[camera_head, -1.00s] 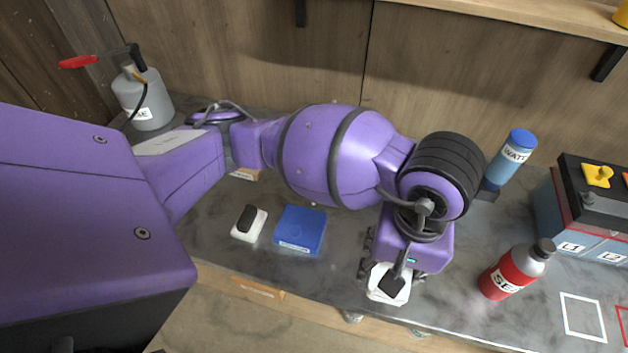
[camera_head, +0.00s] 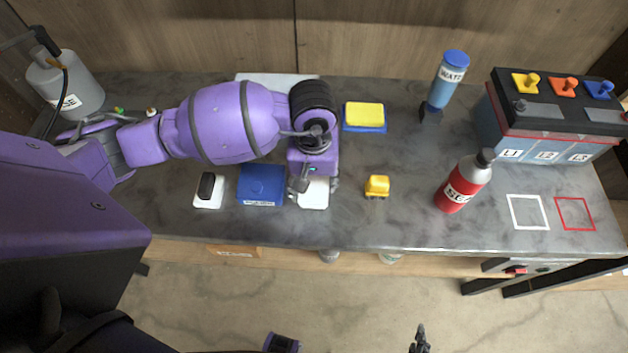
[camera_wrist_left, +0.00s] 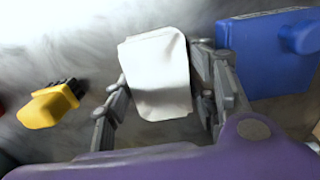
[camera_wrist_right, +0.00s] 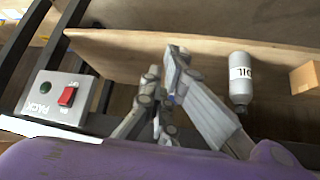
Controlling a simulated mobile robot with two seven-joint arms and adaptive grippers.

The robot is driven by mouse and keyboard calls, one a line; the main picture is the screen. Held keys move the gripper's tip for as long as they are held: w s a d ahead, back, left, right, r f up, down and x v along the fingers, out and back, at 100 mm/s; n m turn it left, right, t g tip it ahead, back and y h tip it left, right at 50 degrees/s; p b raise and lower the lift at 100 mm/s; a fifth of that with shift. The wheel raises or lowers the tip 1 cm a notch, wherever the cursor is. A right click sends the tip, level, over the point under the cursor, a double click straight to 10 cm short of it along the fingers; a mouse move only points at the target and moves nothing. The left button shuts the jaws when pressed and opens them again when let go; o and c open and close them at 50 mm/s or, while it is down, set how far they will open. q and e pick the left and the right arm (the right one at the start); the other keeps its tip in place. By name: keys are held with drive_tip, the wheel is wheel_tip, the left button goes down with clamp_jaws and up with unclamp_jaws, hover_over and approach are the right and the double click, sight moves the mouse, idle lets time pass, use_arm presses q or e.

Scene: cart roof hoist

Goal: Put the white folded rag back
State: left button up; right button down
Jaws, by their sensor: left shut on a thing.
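The white folded rag (camera_head: 314,194) is at the front of the grey worktop, just right of a blue flat case (camera_head: 261,186). My left gripper (camera_head: 313,181) comes down over it and mostly hides its back part. In the left wrist view the rag (camera_wrist_left: 158,75) lies between the two fingers of my left gripper (camera_wrist_left: 160,105), which is shut on it. I cannot tell whether the rag touches the worktop. My right gripper (camera_head: 419,341) is low in front of the bench. In the right wrist view its fingers (camera_wrist_right: 166,75) come together with nothing between them.
Left is a white block with a black top (camera_head: 208,190). Behind are a yellow-and-blue pad (camera_head: 364,117), blue bottle (camera_head: 448,80) and battery (camera_head: 545,125). Outlined squares (camera_head: 528,212) are bare.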

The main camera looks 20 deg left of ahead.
use_arm(q)
drive_tip(key=shift+f, duration=0.25)
drive_tip(key=o, duration=0.8)
drive_tip(key=shift+f, duration=0.15)
drive_tip(key=o, duration=0.4)
drive_tip(key=shift+o, duration=0.2)
use_arm(e)
drive_tip(key=shift+w+r, duration=0.1)
drive_tip(key=shift+w, duration=0.35)
drive_tip(key=shift+s, duration=0.1)
